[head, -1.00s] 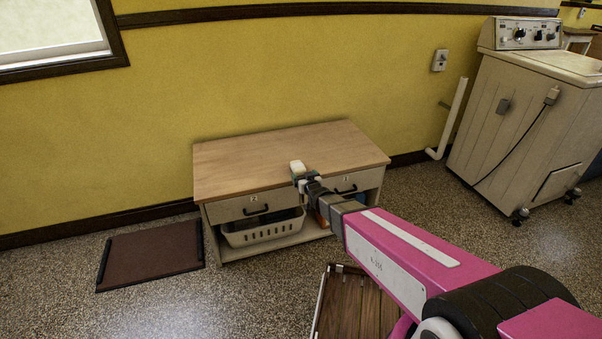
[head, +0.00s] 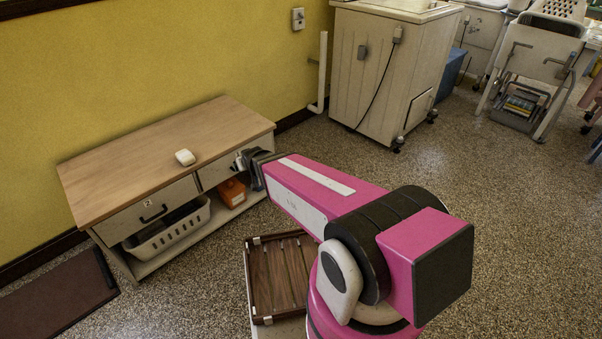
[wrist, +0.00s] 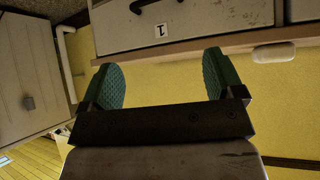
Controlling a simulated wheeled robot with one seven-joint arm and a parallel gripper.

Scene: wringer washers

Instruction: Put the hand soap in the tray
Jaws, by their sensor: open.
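The hand soap, a white rounded bar (head: 185,157), lies on the wooden top of a low cabinet, near its front edge. It also shows in the wrist view (wrist: 274,52), right of the fingers and apart from them. My gripper (head: 243,160) is at the cabinet's right front, to the right of the soap, and my arm partly hides it. In the wrist view its teal-padded fingers (wrist: 163,65) are spread with nothing between them. The tray, brown and slatted (head: 280,277), is low beside my arm, in front of the cabinet, and looks empty.
The cabinet (head: 120,165) has two drawers above an open shelf with a white basket (head: 168,236) and an orange box (head: 232,191). A brown mat (head: 60,300) lies at left.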

